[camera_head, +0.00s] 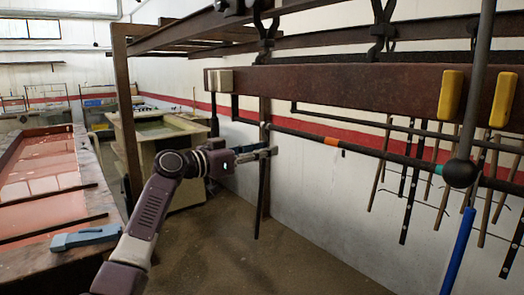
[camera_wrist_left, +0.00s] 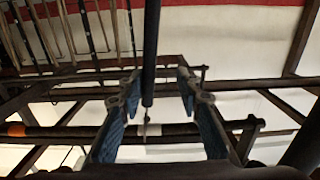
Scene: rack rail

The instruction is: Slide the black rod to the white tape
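The black rod (camera_head: 261,200) hangs roughly upright near the left end of the dark horizontal rail (camera_head: 385,155). My left gripper (camera_head: 262,152) is at the upper part of the rod. In the left wrist view the rod (camera_wrist_left: 151,45) runs between the two fingers (camera_wrist_left: 158,85), with a gap on both sides, so the gripper looks open around it. A pale band (camera_wrist_left: 152,130), apparently the white tape, shows on the rail just behind the rod's hook end. My right gripper is not in view.
An orange band (camera_head: 333,143) and a teal band (camera_head: 439,168) mark the rail further right. Several thin rods hang at the right. A dark ball on a grey pole (camera_head: 460,173) is in front of them. A rusty beam (camera_head: 340,88) runs above. The floor below (camera_head: 260,262) is clear.

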